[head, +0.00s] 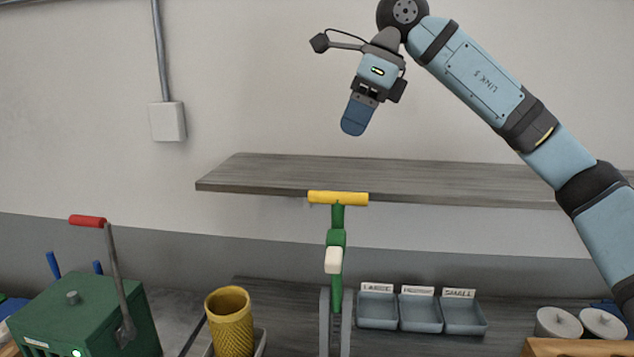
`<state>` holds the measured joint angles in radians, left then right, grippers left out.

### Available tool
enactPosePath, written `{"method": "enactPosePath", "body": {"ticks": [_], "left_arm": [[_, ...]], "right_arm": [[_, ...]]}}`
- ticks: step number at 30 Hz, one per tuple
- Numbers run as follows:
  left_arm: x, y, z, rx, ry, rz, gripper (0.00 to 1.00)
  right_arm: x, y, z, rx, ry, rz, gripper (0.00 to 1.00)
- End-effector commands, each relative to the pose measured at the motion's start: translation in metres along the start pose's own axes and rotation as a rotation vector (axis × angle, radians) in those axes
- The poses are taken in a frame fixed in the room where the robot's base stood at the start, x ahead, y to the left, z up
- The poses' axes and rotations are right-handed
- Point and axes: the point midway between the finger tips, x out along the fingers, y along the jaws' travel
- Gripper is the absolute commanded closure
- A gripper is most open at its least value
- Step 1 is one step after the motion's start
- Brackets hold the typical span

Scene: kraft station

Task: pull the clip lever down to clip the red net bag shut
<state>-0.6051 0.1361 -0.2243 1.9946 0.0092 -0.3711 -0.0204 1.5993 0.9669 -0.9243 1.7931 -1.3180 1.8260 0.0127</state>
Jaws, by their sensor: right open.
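The red net bag is not visible. Two levers show in the head view, and I cannot tell from the picture which is the clip lever. A grey lever with a red grip (87,221) rises from the side of a green box (88,318) at the lower left. A green upright device (337,240) with a yellow crossbar handle (338,198) stands in the middle. My right gripper (358,114) is open and empty, pointing down, high above the yellow handle and apart from it. My left gripper is out of view.
A grey wooden shelf (270,172) runs along the wall behind the yellow handle. A yellow textured cup (230,322) stands beside the green box. Labelled grey bins (420,312) are right of the device.

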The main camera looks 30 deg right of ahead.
Motion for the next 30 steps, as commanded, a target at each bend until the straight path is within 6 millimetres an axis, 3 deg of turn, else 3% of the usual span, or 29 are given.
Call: {"method": "enactPosePath", "body": {"ticks": [3,15,21,30], "left_arm": [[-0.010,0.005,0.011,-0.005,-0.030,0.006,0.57],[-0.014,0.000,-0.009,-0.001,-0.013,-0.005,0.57],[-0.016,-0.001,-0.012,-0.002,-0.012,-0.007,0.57],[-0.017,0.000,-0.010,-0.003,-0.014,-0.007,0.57]], "right_arm": [[0.022,0.001,0.000,0.000,0.003,0.005,0.50],[0.102,0.002,0.001,-0.002,0.002,0.006,0.50],[0.122,0.002,0.001,-0.002,0.000,0.005,0.50],[0.126,0.002,0.001,-0.002,-0.001,0.004,0.50]]}}
